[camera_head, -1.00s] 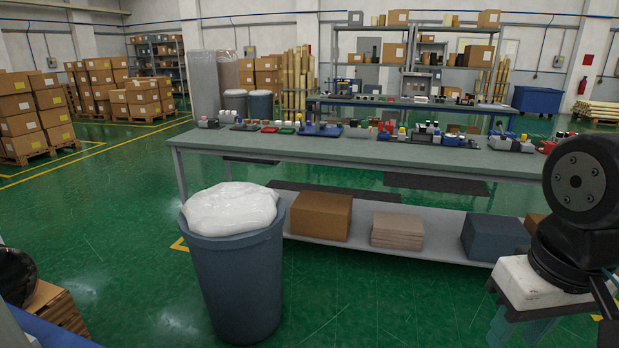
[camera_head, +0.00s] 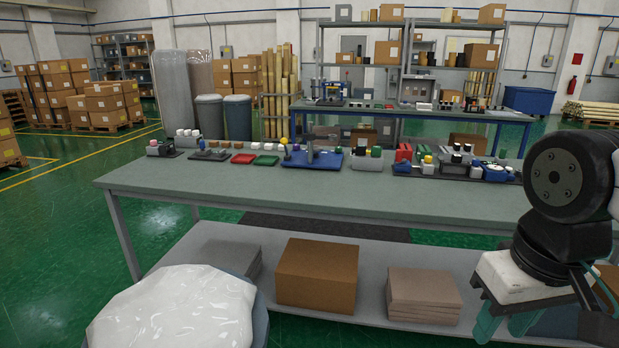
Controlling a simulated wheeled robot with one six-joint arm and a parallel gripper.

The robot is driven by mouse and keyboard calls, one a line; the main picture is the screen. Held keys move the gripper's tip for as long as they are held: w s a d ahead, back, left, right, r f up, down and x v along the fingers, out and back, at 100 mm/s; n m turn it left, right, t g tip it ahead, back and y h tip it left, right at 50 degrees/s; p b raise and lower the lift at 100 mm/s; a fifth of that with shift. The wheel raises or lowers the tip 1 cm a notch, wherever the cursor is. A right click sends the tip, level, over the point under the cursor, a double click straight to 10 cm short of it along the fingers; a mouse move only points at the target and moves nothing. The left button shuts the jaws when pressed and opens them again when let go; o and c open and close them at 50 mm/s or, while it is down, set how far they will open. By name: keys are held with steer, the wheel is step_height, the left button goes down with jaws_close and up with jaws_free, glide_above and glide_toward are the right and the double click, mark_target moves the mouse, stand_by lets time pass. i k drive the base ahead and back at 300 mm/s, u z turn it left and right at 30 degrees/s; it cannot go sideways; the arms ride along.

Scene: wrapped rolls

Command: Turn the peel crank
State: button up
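A long grey-green workbench (camera_head: 300,196) stands ahead and carries a row of small devices. Among them are a blue-based fixture (camera_head: 318,158) with a grey upright and a yellow knob, a dark-based device with a handle (camera_head: 209,154) at the left, and a cluster of blue, grey and black devices (camera_head: 462,164) at the right. They are too small to tell which one bears the peel crank. Part of my arm shows at the right edge.
A bin with a white plastic liner (camera_head: 180,315) stands close at the bottom left, before the bench. Boxes such as a brown carton (camera_head: 317,274) sit on the bench's lower shelf. A second blue bench (camera_head: 420,112) and shelving stand behind. Green floor is open at the left.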

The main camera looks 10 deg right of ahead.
mark_target(400, 160)
steer(key=z, duration=0.25)
steer(key=i, duration=2.45)
steer(key=z, duration=0.3)
